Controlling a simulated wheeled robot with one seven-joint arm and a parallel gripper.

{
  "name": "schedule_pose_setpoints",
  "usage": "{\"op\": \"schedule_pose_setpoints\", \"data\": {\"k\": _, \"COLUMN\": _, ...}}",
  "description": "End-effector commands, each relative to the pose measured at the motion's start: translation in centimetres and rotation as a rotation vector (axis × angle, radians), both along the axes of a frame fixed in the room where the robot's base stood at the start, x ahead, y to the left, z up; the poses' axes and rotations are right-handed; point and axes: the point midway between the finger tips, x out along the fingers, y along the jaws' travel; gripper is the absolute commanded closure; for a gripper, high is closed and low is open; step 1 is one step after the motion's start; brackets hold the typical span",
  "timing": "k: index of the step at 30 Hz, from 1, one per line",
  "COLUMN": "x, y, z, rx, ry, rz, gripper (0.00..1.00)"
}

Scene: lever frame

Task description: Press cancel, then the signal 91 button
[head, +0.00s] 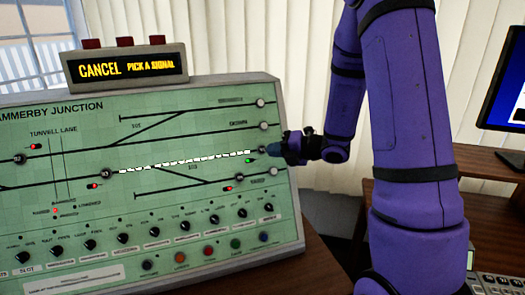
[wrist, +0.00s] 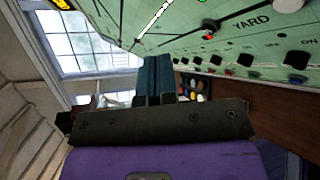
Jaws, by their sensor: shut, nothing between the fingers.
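The green signalling panel (head: 100,210) fills the left of the head view. The display box (head: 125,65) on top reads "CANCEL PICK A SIGNAL" in yellow. My gripper (head: 273,150) is shut and empty at the panel's right edge, its tips close to a dark round button (head: 262,150) at the end of the white-lit track; whether they touch I cannot tell. In the wrist view my closed blue fingers (wrist: 156,62) point towards the panel (wrist: 185,35). No label reading 91 is legible, and I cannot tell which button is cancel.
Pale round buttons (head: 263,125) sit above and below the dark one. A row of black knobs (head: 183,226) and coloured buttons, including a red one (head: 208,251), runs along the panel's lower part. A monitor (head: 503,80) and keypad (head: 490,284) stand at the right.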

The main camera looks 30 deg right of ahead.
Motion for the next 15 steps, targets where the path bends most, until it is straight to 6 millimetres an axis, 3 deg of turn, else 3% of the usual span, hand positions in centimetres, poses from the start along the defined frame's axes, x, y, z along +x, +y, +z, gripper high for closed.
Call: {"op": "schedule_pose_setpoints", "data": {"k": 15, "x": 5.2, "y": -0.9, "z": -2.9, "rx": -0.001, "ry": 0.001, "rz": 0.002, "gripper": 1.00}}
